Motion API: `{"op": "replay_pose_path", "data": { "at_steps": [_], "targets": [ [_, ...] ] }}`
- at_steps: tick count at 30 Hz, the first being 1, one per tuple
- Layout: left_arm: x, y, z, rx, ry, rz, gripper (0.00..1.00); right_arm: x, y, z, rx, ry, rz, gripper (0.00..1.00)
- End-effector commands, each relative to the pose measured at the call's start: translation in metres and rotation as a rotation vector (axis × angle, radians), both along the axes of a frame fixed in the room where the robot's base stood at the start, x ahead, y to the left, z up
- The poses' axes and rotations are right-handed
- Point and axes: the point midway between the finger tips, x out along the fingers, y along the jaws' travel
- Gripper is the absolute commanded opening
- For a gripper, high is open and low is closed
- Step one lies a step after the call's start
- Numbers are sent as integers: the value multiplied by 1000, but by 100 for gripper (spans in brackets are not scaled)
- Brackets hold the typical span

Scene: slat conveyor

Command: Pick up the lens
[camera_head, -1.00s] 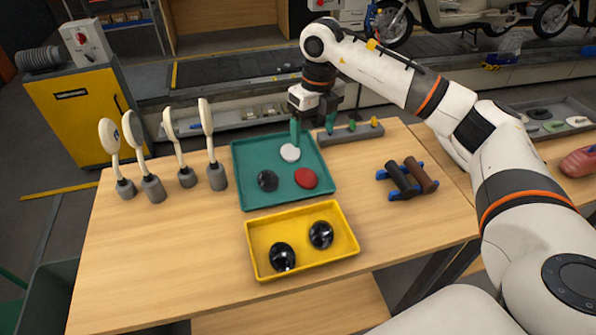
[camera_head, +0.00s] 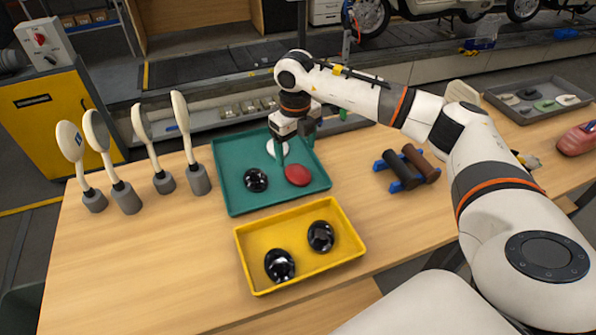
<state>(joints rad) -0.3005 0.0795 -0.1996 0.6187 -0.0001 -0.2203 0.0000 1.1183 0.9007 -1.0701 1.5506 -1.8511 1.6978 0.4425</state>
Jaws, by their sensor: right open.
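A teal tray (camera_head: 228,199) holds a white round lens-like piece (camera_head: 271,148), a red one (camera_head: 297,175) and a glossy black one (camera_head: 255,180). My right gripper (camera_head: 296,152) is open and empty, pointing down over the back right part of the tray. Its left finger is close to the white piece and partly covers it. The red piece lies just in front of the fingers. I cannot tell whether a finger touches anything. My left gripper is not in view.
A yellow tray (camera_head: 302,280) with two black domed pieces (camera_head: 280,265) stands in front. Several upright white mirror-like pieces (camera_head: 146,135) on grey bases stand at left. Grips on a blue rack (camera_head: 405,168) lie at right. The table's front left is clear.

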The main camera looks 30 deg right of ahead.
Motion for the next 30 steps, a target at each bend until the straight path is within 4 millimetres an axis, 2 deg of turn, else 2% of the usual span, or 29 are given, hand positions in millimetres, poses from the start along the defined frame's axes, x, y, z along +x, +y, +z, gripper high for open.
{"op": "replay_pose_path", "data": {
  "at_steps": [8,15,24,30],
  "targets": [
    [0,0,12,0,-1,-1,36,-7,0,-22,0,4,1,79],
    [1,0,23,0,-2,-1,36,-11,0,-56,1,1,2,79],
    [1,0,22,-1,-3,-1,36,-11,0,-62,1,-1,2,79],
    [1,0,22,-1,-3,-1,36,-11,0,-61,1,-1,2,47]
  ]
}}
